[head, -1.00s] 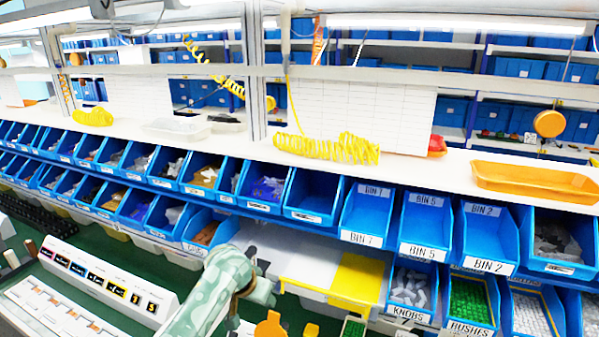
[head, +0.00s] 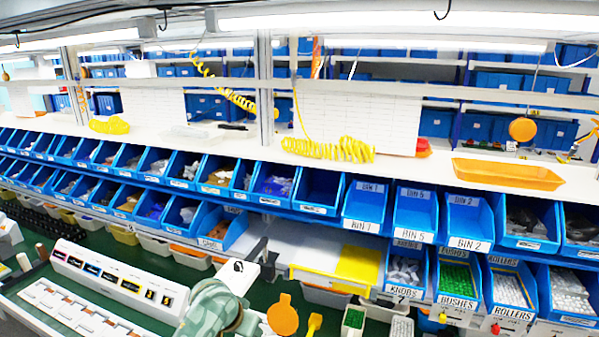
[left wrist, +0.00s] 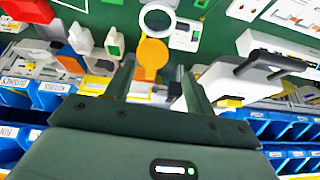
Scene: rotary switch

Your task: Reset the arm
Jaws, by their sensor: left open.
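My left arm (head: 205,305) is green and comes in at the bottom of the head view; its gripper end is low there and hard to make out. In the left wrist view my left gripper (left wrist: 157,82) is open, with two dark fingers apart and nothing held between them. An orange round-headed piece (left wrist: 151,54) shows beyond and between the fingers; whether they touch it cannot be told. It also shows in the head view (head: 283,316), right of my arm. My right gripper is in neither view.
A white panel with coloured labels (head: 120,283) stands left on the green bench. Blue bins line the back, including BIN 5 (head: 414,215). A yellow-and-white board (head: 358,266) lies before them. In the wrist view, a white device with a black handle (left wrist: 235,80) is close right of the fingers.

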